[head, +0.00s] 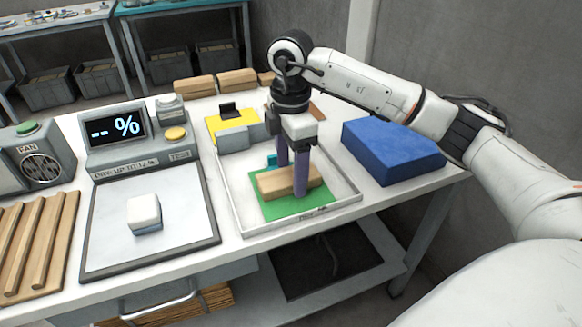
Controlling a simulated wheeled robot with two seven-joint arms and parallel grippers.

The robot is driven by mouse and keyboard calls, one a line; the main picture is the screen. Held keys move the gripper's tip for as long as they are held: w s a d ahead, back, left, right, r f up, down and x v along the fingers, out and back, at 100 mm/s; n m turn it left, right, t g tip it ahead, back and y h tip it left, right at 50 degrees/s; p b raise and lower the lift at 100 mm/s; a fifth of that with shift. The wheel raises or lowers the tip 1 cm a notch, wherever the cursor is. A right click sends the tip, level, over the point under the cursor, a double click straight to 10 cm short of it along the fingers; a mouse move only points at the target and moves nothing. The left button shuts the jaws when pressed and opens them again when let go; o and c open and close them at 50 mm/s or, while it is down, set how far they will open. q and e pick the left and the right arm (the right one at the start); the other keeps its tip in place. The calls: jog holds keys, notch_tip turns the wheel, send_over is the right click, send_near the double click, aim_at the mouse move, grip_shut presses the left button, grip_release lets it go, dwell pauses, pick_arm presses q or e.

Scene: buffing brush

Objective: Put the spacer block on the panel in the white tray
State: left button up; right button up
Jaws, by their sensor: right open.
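A light wooden block (270,184), which looks like the spacer block, lies flat on a flat green panel (270,211) inside the white tray (340,204). My right gripper (291,180) points down over the tray. Its purple fingers are open and apart, one on the near side of the wooden block and one toward its far side. I cannot tell whether either finger touches the block. A small teal piece (271,160) shows behind the block, partly hidden. My left gripper is not in view.
A blue block (393,150) stands right of the tray. A yellow and grey item (232,131) sits behind it. To the left are a white-topped block (144,213) on a framed plate (187,237), a display unit (115,128) and a slatted wooden rack (35,240). Wooden blocks (195,88) lie at the back.

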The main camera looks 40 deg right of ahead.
aim_at(291, 175)
notch_tip(291, 175, up, 12)
jog(key=p, duration=0.2)
jog(key=shift+r, duration=0.2)
